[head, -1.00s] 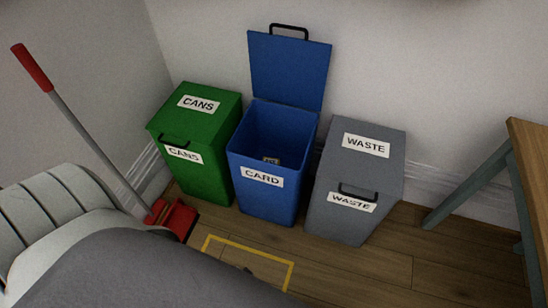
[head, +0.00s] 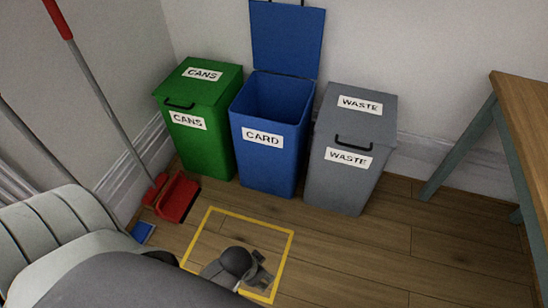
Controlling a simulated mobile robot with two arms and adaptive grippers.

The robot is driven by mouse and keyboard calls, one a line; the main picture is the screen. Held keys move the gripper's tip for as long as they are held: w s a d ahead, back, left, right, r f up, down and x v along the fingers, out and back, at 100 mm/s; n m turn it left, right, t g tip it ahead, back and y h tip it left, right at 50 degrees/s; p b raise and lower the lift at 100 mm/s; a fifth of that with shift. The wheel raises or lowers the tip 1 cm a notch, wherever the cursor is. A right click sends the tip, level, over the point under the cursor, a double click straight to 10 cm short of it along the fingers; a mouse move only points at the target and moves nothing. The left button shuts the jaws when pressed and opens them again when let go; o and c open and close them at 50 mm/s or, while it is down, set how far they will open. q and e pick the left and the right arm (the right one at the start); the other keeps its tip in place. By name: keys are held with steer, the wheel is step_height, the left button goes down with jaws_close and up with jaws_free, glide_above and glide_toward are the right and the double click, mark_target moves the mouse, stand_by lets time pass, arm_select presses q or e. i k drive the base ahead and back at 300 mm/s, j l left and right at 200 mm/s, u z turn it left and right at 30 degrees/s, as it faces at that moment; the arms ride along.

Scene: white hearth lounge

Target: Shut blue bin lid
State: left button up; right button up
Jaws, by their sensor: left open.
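The blue bin (head: 267,160), labelled CARD, stands against the wall between a green bin and a grey bin. Its blue lid (head: 287,38) is open and stands upright at the back, close to the wall. The lid's black handle is partly cut off by the top edge of the view. The bin's mouth is uncovered and its inside is dark. My left gripper (head: 263,270) is low in front of the bins, seen from above over the yellow floor outline. It is open, apart from the bin and lid, and its fingers are small in view. My right gripper is not in view.
The green CANS bin (head: 198,125) and grey WASTE bin (head: 352,145) are shut, close on either side. A red dustpan (head: 178,198) and long-handled tools stand at the left. A wooden table (head: 520,110) is at the right. Floor inside the yellow outline (head: 290,250) is mostly clear.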

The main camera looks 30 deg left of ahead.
mark_target(287, 39)
steer(key=i+u, duration=0.1)
steer(key=u, duration=0.3)
steer(key=j+u, duration=0.1)
steer(key=u, duration=0.3)
steer(key=i+u, duration=0.15)
steer(key=u, duration=0.6)
steer(key=i+l, duration=0.05)
steer(key=l, duration=0.05)
